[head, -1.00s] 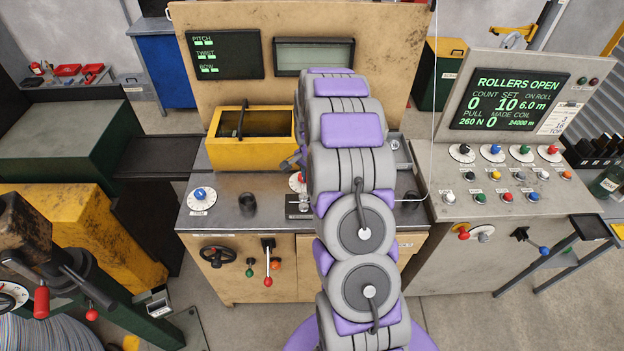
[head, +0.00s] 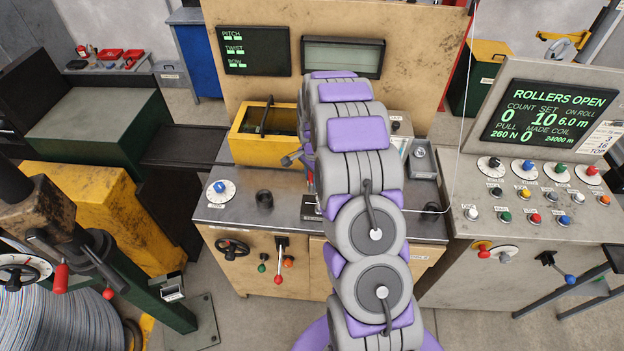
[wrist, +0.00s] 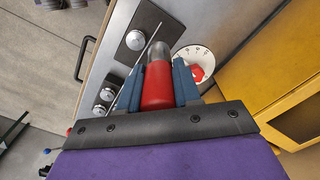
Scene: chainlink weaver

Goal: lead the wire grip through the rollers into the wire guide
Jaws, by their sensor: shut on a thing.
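In the wrist view my gripper (wrist: 158,78) is shut on the wire grip, a red handle (wrist: 158,90) with a grey rounded end, between two blue fingers. A thin wire (wrist: 150,45) runs slanting between the grip and these rollers. I cannot tell which part is the wire guide. The console screen (head: 548,115) reads ROLLERS OPEN.
The machine's metal top (head: 240,212) carries a white dial (head: 221,191), a dark knob (head: 264,199) and a yellow box (head: 247,150). A dial with a red knob (wrist: 197,72) is close right of the grip. The console (head: 575,225) stands at the right.

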